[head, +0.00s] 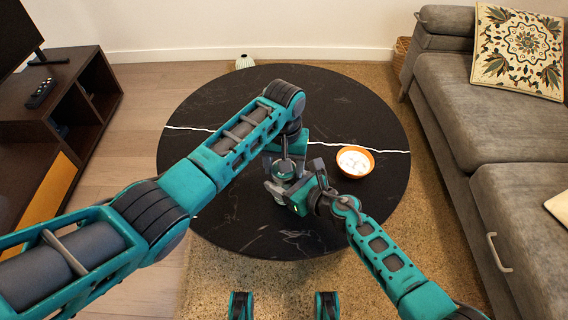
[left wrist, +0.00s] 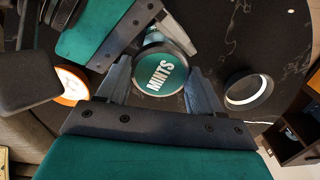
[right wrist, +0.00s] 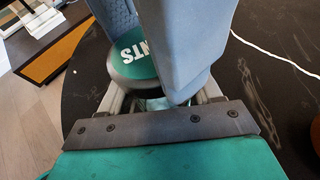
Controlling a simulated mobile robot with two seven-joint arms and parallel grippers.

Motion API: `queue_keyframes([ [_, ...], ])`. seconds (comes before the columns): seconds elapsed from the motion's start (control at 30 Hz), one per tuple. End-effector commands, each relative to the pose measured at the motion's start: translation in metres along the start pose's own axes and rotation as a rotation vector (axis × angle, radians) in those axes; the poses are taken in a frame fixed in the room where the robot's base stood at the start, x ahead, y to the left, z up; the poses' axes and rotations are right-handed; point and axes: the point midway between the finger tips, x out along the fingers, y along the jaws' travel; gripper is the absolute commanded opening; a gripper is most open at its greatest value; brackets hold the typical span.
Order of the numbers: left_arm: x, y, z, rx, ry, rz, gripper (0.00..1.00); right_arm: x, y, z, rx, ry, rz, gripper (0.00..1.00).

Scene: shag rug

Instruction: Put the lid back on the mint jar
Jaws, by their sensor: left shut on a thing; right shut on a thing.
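The mint jar's lid is a teal disc marked MINTS with a dark rim (left wrist: 160,73). It sits between the fingers of my left gripper (head: 284,160), which is shut on it. In the right wrist view the lid (right wrist: 134,55) is partly covered by a left finger. The clear glass jar (right wrist: 155,103) shows just below the lid, between the fingers of my right gripper (head: 283,190), which is shut on it. The lid is over the jar's mouth, roughly level. I cannot tell whether it is fully seated, because fingers hide the rim.
The round black table (head: 235,215) has white veins. An orange bowl (head: 355,175) with white contents stands right of the grippers. A grey sofa (head: 500,150) is at the right.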

Motion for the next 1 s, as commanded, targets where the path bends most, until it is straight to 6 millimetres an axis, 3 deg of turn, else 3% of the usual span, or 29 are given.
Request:
queue_keyframes([
  [0.07, 0.000, -0.001, 0.000, -0.002, 0.000, -0.002, 0.29, 0.000, -0.001, 0.001, 0.000, -0.002, -0.002, 0.00],
  [0.1, 0.000, -0.001, 0.000, -0.002, 0.000, -0.002, 0.67, 0.000, -0.001, 0.001, 0.000, -0.002, -0.002, 0.00],
  [0.37, 0.000, 0.000, 0.000, -0.003, 0.000, 0.000, 0.91, 0.000, -0.001, 0.001, -0.001, -0.002, -0.001, 0.00],
  [0.77, -0.003, 0.004, 0.001, 0.000, 0.000, 0.008, 0.91, 0.001, 0.002, 0.002, -0.002, -0.003, 0.004, 0.00],
  [1.0, -0.035, 0.005, 0.000, 0.004, 0.003, 0.011, 0.91, 0.001, 0.002, 0.001, 0.000, -0.001, 0.003, 0.00],
])
